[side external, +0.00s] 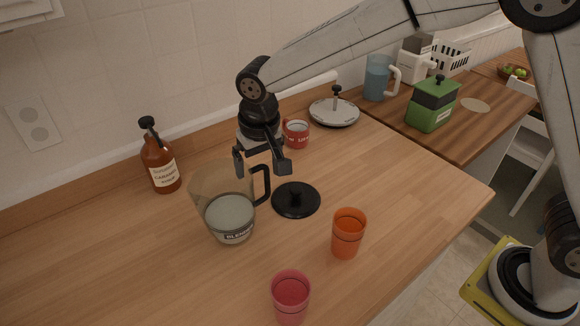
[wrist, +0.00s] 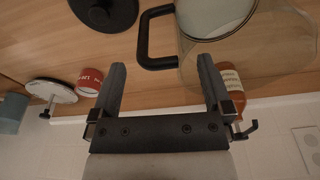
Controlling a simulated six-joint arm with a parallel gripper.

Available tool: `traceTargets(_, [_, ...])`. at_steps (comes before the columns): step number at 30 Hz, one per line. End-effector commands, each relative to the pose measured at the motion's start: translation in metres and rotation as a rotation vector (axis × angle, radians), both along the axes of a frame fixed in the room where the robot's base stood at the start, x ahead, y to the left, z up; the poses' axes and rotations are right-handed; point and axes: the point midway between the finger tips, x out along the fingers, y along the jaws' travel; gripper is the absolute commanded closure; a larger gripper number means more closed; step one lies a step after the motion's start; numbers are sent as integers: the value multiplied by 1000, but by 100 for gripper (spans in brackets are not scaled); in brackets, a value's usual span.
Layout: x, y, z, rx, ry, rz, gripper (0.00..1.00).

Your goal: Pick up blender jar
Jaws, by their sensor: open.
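The blender jar (side external: 230,217) stands upright on the wooden counter in the side view, clear-walled with pale contents low inside and a black handle on its right. My gripper (side external: 262,170) is open and empty, pointing down just above and behind the jar's handle. In the wrist view the jar (wrist: 285,50) fills the upper right, and its black handle (wrist: 143,40) lies beyond the fingertips of my gripper (wrist: 160,75). The handle is not between the fingers. I cannot tell whether any finger touches the jar.
A black lid (side external: 296,199) lies right of the jar. An orange cup (side external: 347,233) and a pink cup (side external: 290,296) stand in front. A brown bottle (side external: 160,165), a red mug (side external: 296,134) and a pan lid (side external: 334,112) stand near the wall (side external: 110,90). The counter's left front is clear.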

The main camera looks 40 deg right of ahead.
Motion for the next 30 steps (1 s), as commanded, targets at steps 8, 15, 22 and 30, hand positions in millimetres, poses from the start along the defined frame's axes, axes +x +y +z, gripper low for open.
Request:
traceTargets(8, [4, -2, -30, 0, 2, 0, 0])
traceTargets(15, [5, -2, -34, 1, 1, 0, 0])
traceTargets(22, [5, -1, -34, 1, 1, 1, 0])
traceTargets(30, [5, -1, -34, 1, 1, 1, 48])
